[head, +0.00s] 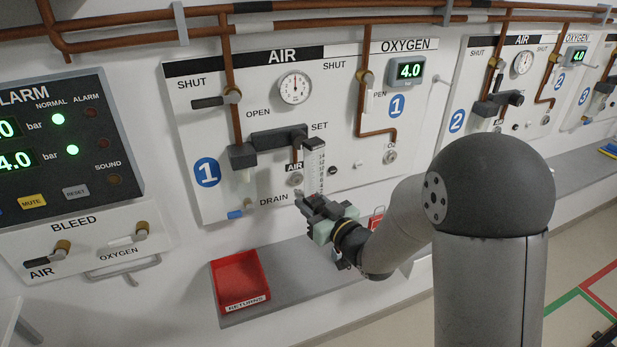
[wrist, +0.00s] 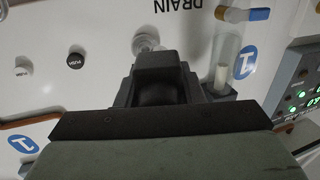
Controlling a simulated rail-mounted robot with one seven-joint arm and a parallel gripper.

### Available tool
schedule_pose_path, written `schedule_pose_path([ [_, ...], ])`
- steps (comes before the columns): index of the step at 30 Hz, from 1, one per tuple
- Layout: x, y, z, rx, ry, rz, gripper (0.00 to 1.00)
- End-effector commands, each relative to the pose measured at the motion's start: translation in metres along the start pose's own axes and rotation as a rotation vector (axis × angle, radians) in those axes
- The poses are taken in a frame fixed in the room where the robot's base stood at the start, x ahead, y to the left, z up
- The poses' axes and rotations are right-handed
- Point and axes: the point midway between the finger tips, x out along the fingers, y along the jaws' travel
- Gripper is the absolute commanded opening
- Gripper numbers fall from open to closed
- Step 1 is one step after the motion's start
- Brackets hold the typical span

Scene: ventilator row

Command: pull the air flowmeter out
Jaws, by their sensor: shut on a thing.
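The air flowmeter (head: 316,160) is a clear upright tube with a number scale, in front of the panel of bay 1. It stands just right of the AIR outlet (head: 295,180) in the head view; whether it is still seated in that outlet cannot be told. My gripper (head: 314,199) is shut on the flowmeter's lower end, which the jaws hide. In the wrist view my gripper (wrist: 165,85) fills the lower middle and hides the flowmeter.
A red RETURNS tray (head: 240,277) sits on the grey shelf (head: 295,275) below the panel. The air gauge (head: 295,88), copper pipes (head: 229,60) and the blue-handled drain valve (head: 236,214) are close by. The drain valve also shows in the wrist view (wrist: 258,14).

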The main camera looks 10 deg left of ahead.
Motion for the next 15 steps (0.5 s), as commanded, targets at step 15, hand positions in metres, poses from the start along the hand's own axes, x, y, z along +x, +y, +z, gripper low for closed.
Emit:
schedule_pose_path([
  [15,-0.020,-0.005,0.000,-0.001,0.003,0.000,0.00],
])
